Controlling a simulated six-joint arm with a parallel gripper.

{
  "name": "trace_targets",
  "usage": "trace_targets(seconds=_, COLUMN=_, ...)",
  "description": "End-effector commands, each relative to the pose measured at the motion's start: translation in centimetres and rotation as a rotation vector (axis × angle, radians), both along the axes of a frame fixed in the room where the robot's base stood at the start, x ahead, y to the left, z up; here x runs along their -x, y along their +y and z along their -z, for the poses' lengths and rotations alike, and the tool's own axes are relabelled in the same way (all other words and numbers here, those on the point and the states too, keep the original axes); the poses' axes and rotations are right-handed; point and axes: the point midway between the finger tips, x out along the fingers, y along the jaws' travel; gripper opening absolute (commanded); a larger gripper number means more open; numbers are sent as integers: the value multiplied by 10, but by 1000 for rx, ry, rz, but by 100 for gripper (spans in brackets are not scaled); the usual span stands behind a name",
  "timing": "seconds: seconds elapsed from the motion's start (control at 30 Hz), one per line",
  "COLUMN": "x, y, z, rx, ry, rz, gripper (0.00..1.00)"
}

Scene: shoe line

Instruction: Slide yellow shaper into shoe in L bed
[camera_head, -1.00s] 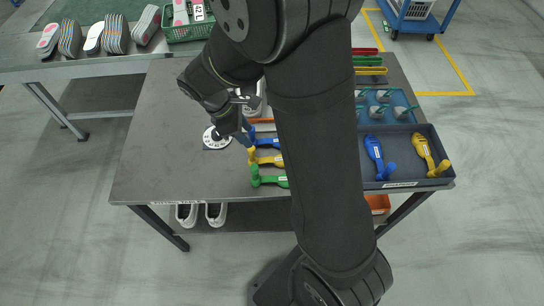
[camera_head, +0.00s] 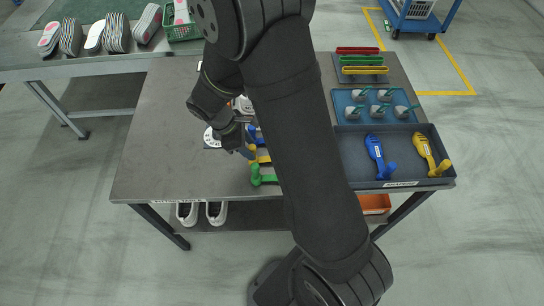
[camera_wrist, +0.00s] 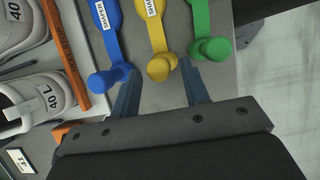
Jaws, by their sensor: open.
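A yellow shaper (camera_wrist: 157,37) lies between a blue shaper (camera_wrist: 112,40) and a green shaper (camera_wrist: 203,25) in the wrist view. My gripper (camera_wrist: 160,68) is open, its two fingertips on either side of the yellow shaper's round knob, with nothing clamped. The yellow shaper also shows in the head view (camera_head: 262,159), partly behind my arm. A white shoe marked 40 L (camera_wrist: 35,103) lies at the left of the wrist view, beside another shoe (camera_wrist: 30,35) marked 40. The L bed itself cannot be made out clearly.
An orange bar (camera_wrist: 65,50) runs between the shoes and the blue shaper. A dark tray (camera_head: 350,172) at right holds another blue shaper (camera_head: 376,152) and yellow shaper (camera_head: 428,152). Behind it are green-handled pieces (camera_head: 379,111) and coloured bars (camera_head: 362,59). The table's left side is clear.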

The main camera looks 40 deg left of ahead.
Motion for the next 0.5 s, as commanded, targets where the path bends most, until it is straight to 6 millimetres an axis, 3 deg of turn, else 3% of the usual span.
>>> trace_targets(seconds=0.03, x=0, y=0, z=0, rx=0, ry=0, rz=0, gripper=40)
trace_targets(seconds=0.2, x=0, y=0, z=0, rx=0, ry=0, rz=0, gripper=8)
trace_targets(seconds=0.5, x=0, y=0, z=-5, rx=-2, ry=0, rz=1, gripper=8)
